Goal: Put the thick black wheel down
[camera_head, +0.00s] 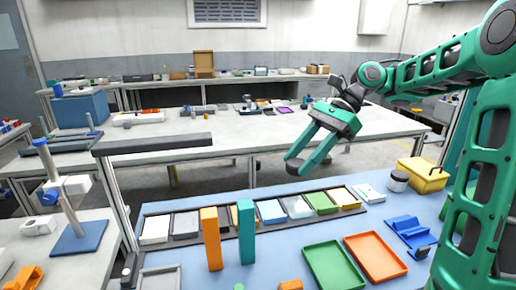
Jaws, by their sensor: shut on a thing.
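My gripper (300,163), with teal fingers, hangs in the air above the far edge of the blue work table (282,246). It is shut on a dark, round piece, the thick black wheel (293,168), which shows only in small part at the fingertips. The fingers cover much of it, and its exact tilt is hard to tell. The wheel is apart from the table.
An orange block (211,238) and a teal block (246,231) stand upright on the table. A row of small trays (321,202) lies along its far edge. A green tray (333,266), an orange tray (375,257) and a yellow box (422,175) are nearer the right.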

